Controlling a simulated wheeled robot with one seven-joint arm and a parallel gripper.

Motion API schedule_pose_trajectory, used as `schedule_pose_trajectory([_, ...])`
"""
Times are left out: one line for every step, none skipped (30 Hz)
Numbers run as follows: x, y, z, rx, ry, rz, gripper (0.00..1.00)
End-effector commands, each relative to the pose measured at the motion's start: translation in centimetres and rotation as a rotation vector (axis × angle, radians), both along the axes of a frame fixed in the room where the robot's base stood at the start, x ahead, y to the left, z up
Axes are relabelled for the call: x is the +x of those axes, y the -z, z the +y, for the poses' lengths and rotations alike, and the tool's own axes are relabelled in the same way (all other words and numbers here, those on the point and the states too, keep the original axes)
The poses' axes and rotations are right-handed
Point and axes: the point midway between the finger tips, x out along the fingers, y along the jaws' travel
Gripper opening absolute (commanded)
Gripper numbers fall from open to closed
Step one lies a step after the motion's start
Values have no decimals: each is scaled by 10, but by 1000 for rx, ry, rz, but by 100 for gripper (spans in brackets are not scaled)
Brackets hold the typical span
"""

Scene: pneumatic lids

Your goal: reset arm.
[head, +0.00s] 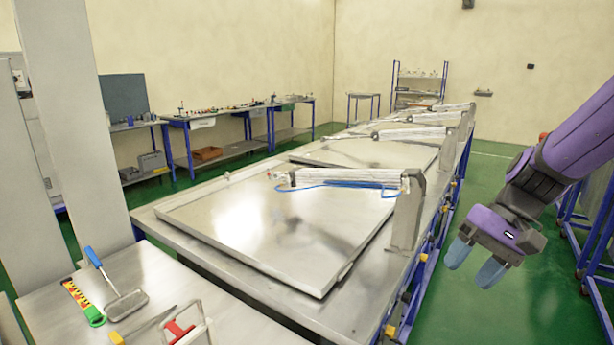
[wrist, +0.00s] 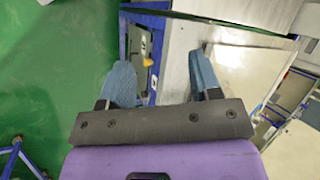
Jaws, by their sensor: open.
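My gripper (head: 474,264) is at the right of the head view, on the end of my purple arm. It hangs over the green floor, to the right of the long metal table and clear of it. Its two blue fingers are apart with nothing between them. The gripper also shows in the wrist view (wrist: 162,85), with the fingers spread and the table's side edge beyond them.
The long metal table (head: 170,216) carries flat metal lids (head: 290,225) with pneumatic arms (head: 345,176). Blue-framed racks (head: 570,225) stand right. Green floor (head: 480,185) lies between.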

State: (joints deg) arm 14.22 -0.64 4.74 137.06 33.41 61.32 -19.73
Motion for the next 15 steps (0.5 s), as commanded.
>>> schedule_pose_trajectory([-7, -9, 1, -34, -13, -29, 58])
schedule_pose_trajectory([-10, -13, 0, -52, -18, -44, 58])
schedule_pose_trajectory([-15, -19, 0, -78, -25, -62, 58])
schedule_pose_trajectory([-19, -23, -1, -97, -32, -78, 58])
schedule_pose_trajectory([-22, -27, -1, -116, -37, -92, 58])
schedule_pose_trajectory([-27, -32, -2, -141, -42, -113, 58])
schedule_pose_trajectory([-31, -36, -2, -159, -46, -130, 58])
schedule_pose_trajectory([-34, -40, -3, -178, -52, -146, 58])
schedule_pose_trajectory([-39, -45, -3, -202, -56, -167, 58])
schedule_pose_trajectory([-43, -49, -4, -219, -60, -184, 58])
schedule_pose_trajectory([-47, -52, -5, -237, -63, -201, 58])
schedule_pose_trajectory([-52, -57, -6, -260, -67, -224, 58])
schedule_pose_trajectory([-55, -61, -7, -277, -70, -242, 58])
schedule_pose_trajectory([-59, -65, -8, -294, -70, -259, 58])
schedule_pose_trajectory([-64, -69, -9, -315, -72, -284, 58])
